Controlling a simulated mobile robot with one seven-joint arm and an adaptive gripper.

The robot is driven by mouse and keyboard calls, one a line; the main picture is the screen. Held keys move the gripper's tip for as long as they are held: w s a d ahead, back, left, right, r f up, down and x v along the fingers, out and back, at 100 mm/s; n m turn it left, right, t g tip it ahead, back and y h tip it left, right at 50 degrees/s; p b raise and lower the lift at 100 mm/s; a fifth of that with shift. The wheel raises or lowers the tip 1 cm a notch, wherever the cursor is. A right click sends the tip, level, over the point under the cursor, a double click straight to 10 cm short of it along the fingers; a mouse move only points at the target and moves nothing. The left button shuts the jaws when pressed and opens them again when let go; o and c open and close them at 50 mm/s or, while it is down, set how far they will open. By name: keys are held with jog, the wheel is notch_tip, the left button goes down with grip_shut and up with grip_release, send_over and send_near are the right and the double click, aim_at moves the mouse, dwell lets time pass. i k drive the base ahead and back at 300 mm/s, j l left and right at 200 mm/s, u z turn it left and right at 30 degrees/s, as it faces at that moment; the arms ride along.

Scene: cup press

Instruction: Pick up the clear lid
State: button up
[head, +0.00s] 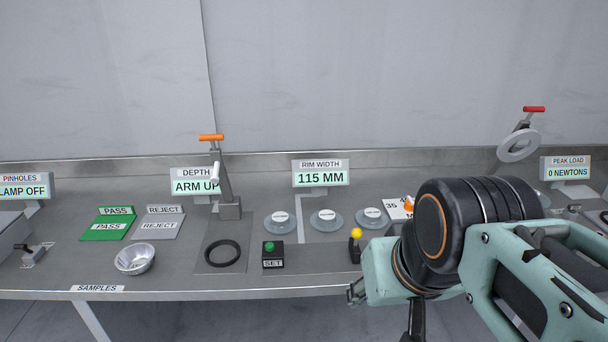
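I cannot pick out a clear lid for certain. Three round, pale grey discs with small white labels lie in a row on the bench: a left disc (281,228), a middle disc (326,226) and a right disc (373,224). Their labels are too small to read. My arm fills the lower right and hides part of the bench. Only small dark parts at the arm's lower end show, near the front edge, so the state of my gripper cannot be made out.
A silver cup (134,261) stands at the front left near a black ring (222,253). The green PASS plate (107,227) and grey REJECT plate (159,227) lie behind. A SET box (273,255), an orange-handled press (226,190) and a red-handled press (520,140) stand up.

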aim_at(326, 220)
jog(key=z, duration=1.35)
jog(key=u, duration=1.35)
jog(key=i+l+u, duration=0.1)
jog(key=i+u, duration=0.25)
jog(key=i, duration=0.75)
